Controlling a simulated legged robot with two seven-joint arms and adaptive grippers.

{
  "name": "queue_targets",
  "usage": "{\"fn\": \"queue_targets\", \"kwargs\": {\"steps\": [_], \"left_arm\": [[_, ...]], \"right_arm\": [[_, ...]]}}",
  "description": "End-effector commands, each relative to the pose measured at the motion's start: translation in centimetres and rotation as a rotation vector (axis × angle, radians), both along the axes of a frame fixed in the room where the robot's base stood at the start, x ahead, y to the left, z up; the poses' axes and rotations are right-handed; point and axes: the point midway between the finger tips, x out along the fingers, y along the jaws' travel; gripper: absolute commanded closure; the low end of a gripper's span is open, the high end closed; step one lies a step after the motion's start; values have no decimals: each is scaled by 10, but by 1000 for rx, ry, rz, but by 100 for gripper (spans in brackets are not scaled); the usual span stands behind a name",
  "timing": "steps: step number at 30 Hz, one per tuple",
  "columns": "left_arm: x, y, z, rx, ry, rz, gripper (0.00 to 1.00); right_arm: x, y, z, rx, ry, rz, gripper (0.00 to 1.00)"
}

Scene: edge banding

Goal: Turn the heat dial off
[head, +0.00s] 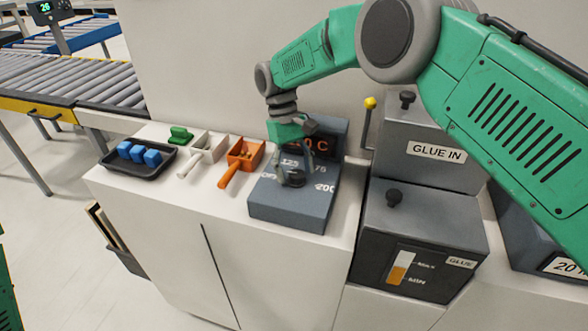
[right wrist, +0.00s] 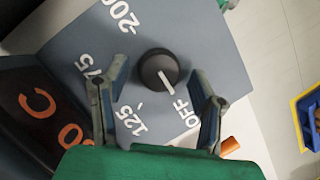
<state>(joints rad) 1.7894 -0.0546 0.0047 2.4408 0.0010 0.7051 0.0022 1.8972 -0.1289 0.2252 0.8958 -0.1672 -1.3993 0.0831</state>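The heat dial (head: 296,178) is a round black knob on the sloped top of a grey control box (head: 290,212). In the right wrist view the dial (right wrist: 157,68) has a white pointer line, which points to the lower right, close to the OFF label and a little toward 125. My right gripper (head: 295,165) is over the box, pointing down at the dial. In the right wrist view its fingers (right wrist: 159,72) are spread apart on either side of the dial, with visible gaps. My left gripper is not in view.
An orange display stands at the back of the box. Left of it are an orange scoop tray (head: 243,155), a white scoop tray (head: 207,150) and a black tray (head: 138,165) with blue blocks. Right are the glue units, with a lever with a yellow knob (head: 370,103).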

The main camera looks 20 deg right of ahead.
Motion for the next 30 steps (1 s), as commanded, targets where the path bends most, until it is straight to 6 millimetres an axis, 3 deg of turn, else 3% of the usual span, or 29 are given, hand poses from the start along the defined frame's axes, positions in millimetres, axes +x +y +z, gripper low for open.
{"fn": "queue_targets", "kwargs": {"steps": [5, 13, 18, 30], "left_arm": [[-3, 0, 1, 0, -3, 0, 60], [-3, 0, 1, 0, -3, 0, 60], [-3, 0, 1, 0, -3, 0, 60], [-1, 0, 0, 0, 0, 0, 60]], "right_arm": [[3, 1, 5, 0, -1, -1, 47], [21, 5, 46, 0, -3, -1, 47], [28, 7, 61, 0, 0, 0, 47], [30, 7, 68, 0, 1, 0, 47]]}}
